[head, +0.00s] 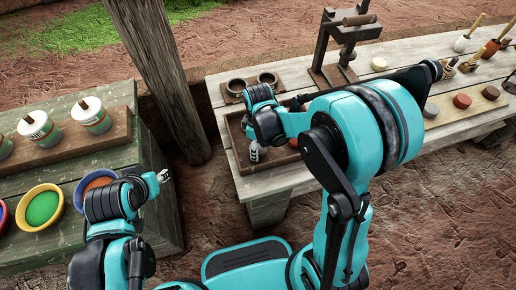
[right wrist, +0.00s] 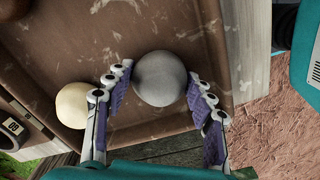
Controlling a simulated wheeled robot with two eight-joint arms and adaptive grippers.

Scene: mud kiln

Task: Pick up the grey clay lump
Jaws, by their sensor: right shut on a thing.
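The grey clay lump (right wrist: 160,78) is a round ball between the two fingers of my right gripper (right wrist: 158,100) in the right wrist view. The gripper is shut on it, over the brown wooden tray (right wrist: 212,30). I cannot tell whether the lump touches the tray floor. In the head view my right gripper (head: 255,153) reaches down into the tray (head: 235,140), and the lump is hidden there. My left gripper (head: 163,176) is by the green bench at left, away from the lump; its fingers are too small to tell open from shut.
A cream ball (right wrist: 72,105) lies in the tray, left of the right gripper. A wooden post (head: 170,75) stands between the green bench (head: 150,160) and the pale table (head: 300,70). A press (head: 340,45) stands behind the tray. Bowls (head: 42,207) sit at left.

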